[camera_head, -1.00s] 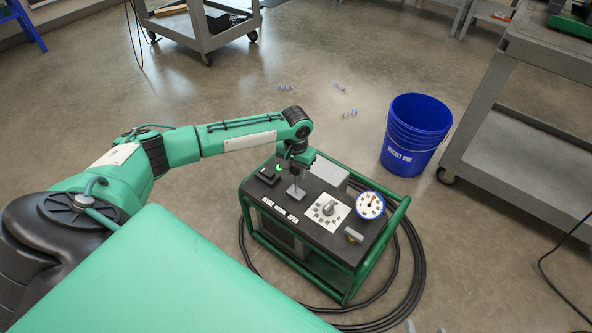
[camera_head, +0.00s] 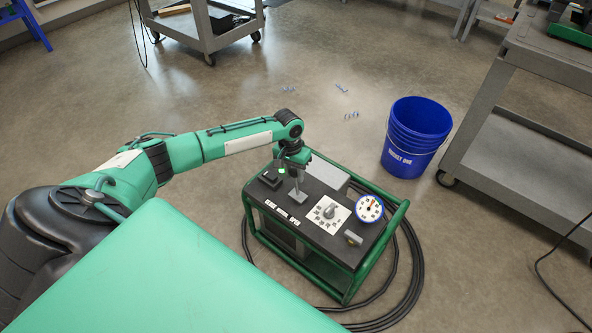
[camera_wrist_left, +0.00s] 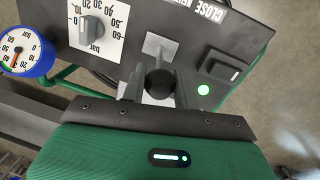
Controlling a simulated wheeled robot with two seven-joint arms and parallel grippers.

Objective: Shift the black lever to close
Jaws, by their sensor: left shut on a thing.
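The black lever has a round black knob (camera_wrist_left: 158,83) and a grey square base plate (camera_head: 299,195) on top of the green-framed fusion cart. My left gripper (camera_head: 296,172) comes down on the lever from above. In the left wrist view its two fingers are shut on the knob, one on each side. The CLOSE / NEUTRAL / OPEN label (camera_head: 282,212) runs along the cart's front edge, with CLOSE at the left end. The lever leans slightly toward the CLOSE side. My right gripper is not in view.
The cart top also carries a black rocker switch (camera_wrist_left: 222,69) beside a lit green lamp (camera_wrist_left: 203,90), a grey dial (camera_head: 329,211) and a blue-rimmed gauge (camera_head: 369,208). A blue bucket (camera_head: 414,140) stands behind right. A grey trolley (camera_head: 500,155) is at the right.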

